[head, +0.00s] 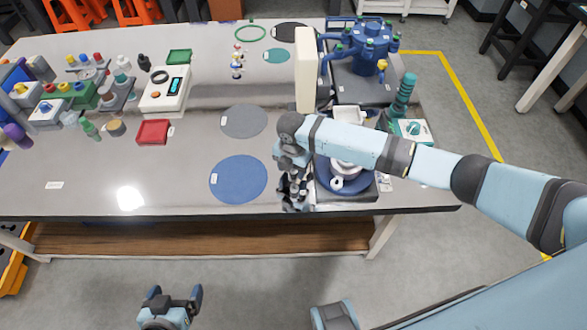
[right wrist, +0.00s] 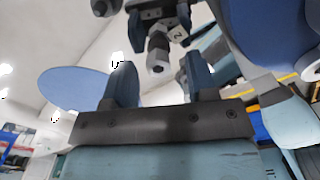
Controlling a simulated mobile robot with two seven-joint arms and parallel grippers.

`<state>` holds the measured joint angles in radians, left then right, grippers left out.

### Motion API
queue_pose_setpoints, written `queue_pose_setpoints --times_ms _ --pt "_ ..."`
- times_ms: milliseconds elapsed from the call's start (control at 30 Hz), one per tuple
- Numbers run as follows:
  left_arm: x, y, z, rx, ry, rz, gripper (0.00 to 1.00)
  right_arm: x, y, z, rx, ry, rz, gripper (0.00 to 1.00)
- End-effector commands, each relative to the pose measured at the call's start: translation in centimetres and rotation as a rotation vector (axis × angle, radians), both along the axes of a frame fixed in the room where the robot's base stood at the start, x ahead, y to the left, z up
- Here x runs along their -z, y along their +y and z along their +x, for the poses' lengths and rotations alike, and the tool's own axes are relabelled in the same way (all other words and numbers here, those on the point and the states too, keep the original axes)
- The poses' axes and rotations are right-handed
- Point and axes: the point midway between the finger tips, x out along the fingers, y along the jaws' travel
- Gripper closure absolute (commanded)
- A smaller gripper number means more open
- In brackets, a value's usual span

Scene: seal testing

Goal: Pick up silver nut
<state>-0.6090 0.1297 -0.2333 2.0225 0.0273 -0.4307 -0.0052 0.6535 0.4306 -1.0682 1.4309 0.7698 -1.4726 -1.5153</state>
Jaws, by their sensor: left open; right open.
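My right gripper (head: 296,200) is at the front edge of the table, right of the blue round mat (head: 238,180). In the right wrist view its two fingers (right wrist: 158,78) stand apart with a gap between them. A grey metal piece with a hexagonal end (right wrist: 158,56) shows beyond that gap, below a part marked 2. It looks like a nut or fitting, but I cannot tell whether it is the silver nut. In the head view the right arm hides this spot. My left gripper (head: 174,298) is open and empty in front of the table, low in the picture.
A blue machine (head: 369,42) and a tall cream block (head: 305,72) stand at the back right. A white device (head: 163,92), a red tray (head: 154,132) and several bottles fill the left. The table's (head: 90,185) front left is mostly clear.

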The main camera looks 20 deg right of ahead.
Motion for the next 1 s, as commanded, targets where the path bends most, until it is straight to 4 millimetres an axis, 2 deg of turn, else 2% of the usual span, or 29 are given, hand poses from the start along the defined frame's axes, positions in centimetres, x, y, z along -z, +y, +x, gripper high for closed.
queue_pose_setpoints --times_ms 67,100,300,567,733,867,1000 --pt "0.0 0.0 0.0 0.000 0.000 0.000 0.06 -0.1 0.0 0.0 0.000 0.000 0.000 0.48" --pt "0.0 0.0 0.0 0.000 0.000 0.000 0.06 -0.1 0.0 0.0 0.000 0.000 0.000 0.52" --pt "0.0 0.0 0.0 0.001 0.000 -0.001 0.06 -0.1 0.0 0.0 0.001 -0.001 -0.001 0.98" --pt "0.0 0.0 0.0 0.001 0.000 -0.001 0.06 -0.1 -0.1 0.0 0.001 -0.001 -0.001 1.00" --pt "-0.1 -0.1 0.0 0.001 0.000 -0.001 0.06 -0.8 -0.1 0.1 0.001 -0.001 -0.001 1.00" --pt "-0.2 -0.1 0.0 0.001 -0.001 0.000 0.06 -2.3 -0.1 0.1 0.001 -0.004 -0.001 1.00" --pt "-0.4 -0.1 0.0 0.002 -0.004 0.000 0.06 -5.2 0.0 0.2 0.000 -0.004 0.001 1.00"
